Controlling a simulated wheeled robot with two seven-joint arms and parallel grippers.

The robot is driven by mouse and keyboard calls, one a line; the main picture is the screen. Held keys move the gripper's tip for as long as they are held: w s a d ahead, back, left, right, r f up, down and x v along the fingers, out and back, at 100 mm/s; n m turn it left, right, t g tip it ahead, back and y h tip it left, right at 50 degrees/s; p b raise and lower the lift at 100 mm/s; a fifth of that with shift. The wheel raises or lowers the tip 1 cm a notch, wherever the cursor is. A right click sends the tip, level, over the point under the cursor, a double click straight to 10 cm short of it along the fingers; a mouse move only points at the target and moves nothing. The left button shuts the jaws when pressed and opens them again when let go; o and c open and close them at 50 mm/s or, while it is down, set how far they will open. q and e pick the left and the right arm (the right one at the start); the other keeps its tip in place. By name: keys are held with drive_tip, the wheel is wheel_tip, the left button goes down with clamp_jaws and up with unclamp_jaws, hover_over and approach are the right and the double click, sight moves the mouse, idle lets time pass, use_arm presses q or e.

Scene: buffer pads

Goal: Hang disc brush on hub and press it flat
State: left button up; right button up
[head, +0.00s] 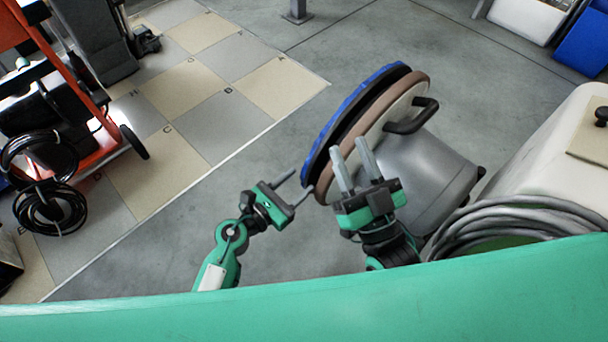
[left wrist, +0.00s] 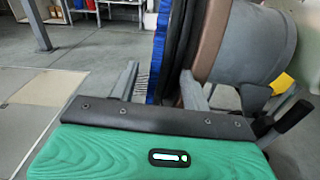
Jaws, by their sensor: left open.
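The disc brush (head: 345,112) has a blue face with a black backing and stands on edge, tilted, against the brown-rimmed head of the floor machine (head: 425,178). I cannot tell whether it sits flat; the hub is hidden behind it. My left gripper (head: 304,179) is open at the brush's lower left edge. In the left wrist view the blue edge of the brush (left wrist: 160,60) runs between the two fingers (left wrist: 160,88), with pale bristles by the left finger. My right gripper (head: 349,146) has its fingers apart and pointing up, in front of the machine's head.
A black handle (head: 412,117) juts from the machine. A coiled grey hose (head: 510,220) and a cream machine body (head: 555,150) stand at the right. An orange cart (head: 90,150) with black cables stands at the left. Grey floor between is clear.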

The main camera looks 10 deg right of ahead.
use_arm(q)
drive_tip(key=v, duration=1)
drive_tip(key=shift+s+a, duration=0.15)
drive_tip(key=shift+a, duration=0.1)
use_arm(e)
drive_tip(key=shift+s+d+r+t, duration=0.1)
drive_tip(key=shift+d+r+t, duration=0.1)
drive_tip(key=shift+r+t, duration=0.4)
use_arm(q)
drive_tip(key=shift+r, duration=0.1)
use_arm(e)
drive_tip(key=shift+r, duration=0.1)
